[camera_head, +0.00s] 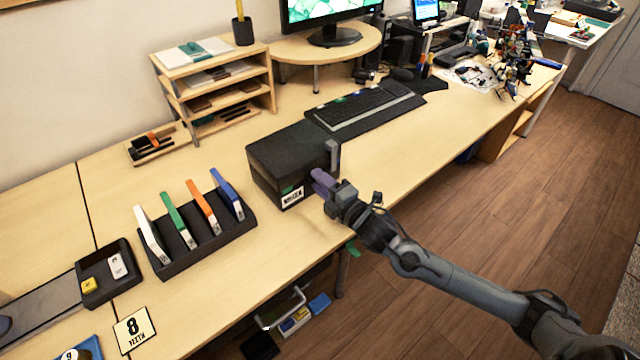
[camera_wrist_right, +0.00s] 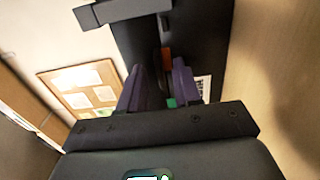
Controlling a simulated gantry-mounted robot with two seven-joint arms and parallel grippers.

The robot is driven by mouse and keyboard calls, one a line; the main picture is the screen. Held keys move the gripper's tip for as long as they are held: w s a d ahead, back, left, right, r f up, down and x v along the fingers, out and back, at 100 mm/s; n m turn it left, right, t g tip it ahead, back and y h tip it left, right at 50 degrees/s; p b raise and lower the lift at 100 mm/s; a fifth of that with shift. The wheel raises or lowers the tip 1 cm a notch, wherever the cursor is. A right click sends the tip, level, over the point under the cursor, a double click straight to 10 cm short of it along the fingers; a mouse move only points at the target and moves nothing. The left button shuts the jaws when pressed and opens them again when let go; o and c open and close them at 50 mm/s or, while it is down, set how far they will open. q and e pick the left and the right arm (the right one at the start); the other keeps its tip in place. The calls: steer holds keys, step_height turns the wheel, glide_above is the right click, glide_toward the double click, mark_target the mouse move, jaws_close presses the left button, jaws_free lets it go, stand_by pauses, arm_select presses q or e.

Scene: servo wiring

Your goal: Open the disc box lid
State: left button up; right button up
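The disc box (camera_head: 290,155) is a black box on the desk in the middle of the head view, with a white label and a small green patch on its front. Its top looks closed. A grey upright tab (camera_head: 333,153) stands at its right end. My right gripper (camera_head: 320,182), with purple fingers, is close beside the box's front right corner; I cannot tell whether it touches. In the right wrist view the fingers (camera_wrist_right: 157,80) are apart, with the dark box (camera_wrist_right: 185,40) beyond them and nothing clearly gripped. The grey tab (camera_wrist_right: 120,14) shows at the top. My left gripper is not in view.
A black rack (camera_head: 205,245) with several coloured cases stands left of the box. A keyboard (camera_head: 365,108) lies behind it to the right. A wooden shelf (camera_head: 215,85) stands behind. The desk's front edge is close to the box. Bare desk lies at right.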

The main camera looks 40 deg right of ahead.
steer(key=shift+w, duration=0.2)
steer(key=shift+c, duration=0.2)
jaws_close()
stand_by(1.3)
